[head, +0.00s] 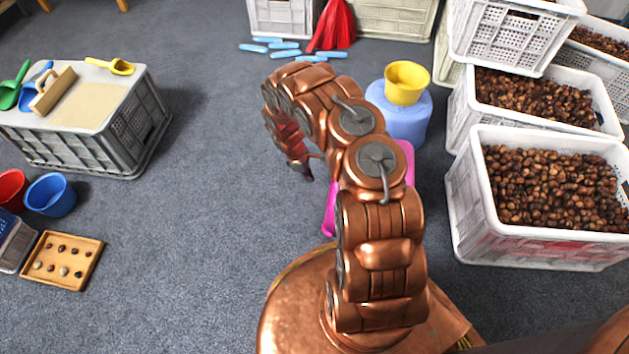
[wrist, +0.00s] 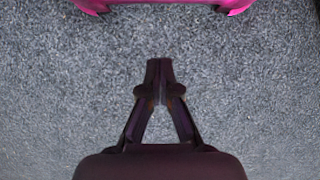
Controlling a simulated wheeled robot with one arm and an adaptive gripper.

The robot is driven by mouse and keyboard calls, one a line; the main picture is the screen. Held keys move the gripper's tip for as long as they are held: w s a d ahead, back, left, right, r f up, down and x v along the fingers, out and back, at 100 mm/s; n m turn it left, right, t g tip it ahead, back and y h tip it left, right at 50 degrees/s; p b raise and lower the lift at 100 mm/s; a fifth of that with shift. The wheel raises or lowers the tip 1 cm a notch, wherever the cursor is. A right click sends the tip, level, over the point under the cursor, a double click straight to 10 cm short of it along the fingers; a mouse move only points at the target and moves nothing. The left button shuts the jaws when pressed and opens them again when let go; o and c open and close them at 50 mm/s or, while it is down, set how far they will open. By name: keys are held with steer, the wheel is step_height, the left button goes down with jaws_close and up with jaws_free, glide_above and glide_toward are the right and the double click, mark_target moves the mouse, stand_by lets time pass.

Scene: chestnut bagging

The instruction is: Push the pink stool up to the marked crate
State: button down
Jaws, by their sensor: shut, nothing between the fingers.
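The pink stool (head: 329,212) is mostly hidden behind my arm in the head view; a strip shows left of the arm and another right of it. In the wrist view its pink lower edge (wrist: 160,1) and two feet show at the top, ahead of my fingertips and apart from them. My gripper (wrist: 158,68) is shut and empty, pointing at the floor near the stool; it also shows in the head view (head: 306,172). White crates of chestnuts stand right of the stool; the front one (head: 462,205) has a faint reddish patch. I cannot tell which crate is marked.
A blue stool (head: 408,126) with a yellow bucket (head: 406,83) stands behind the pink stool. A grey crate (head: 95,150) with scoops, buckets (head: 50,195) and a wooden tray (head: 64,233) are at left. Blue sticks (head: 285,54) lie at back. The middle-left floor is clear.

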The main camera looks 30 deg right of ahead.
steer(key=b+x, duration=0.3)
steer(key=x, duration=0.5)
steer(key=shift+f, duration=0.3)
steer(key=shift+s+d+r+b, duration=0.1)
steer(key=shift+s+d+b, duration=0.55)
steer(key=shift+s+d, duration=0.7)
steer(key=shift+d, duration=0.2)
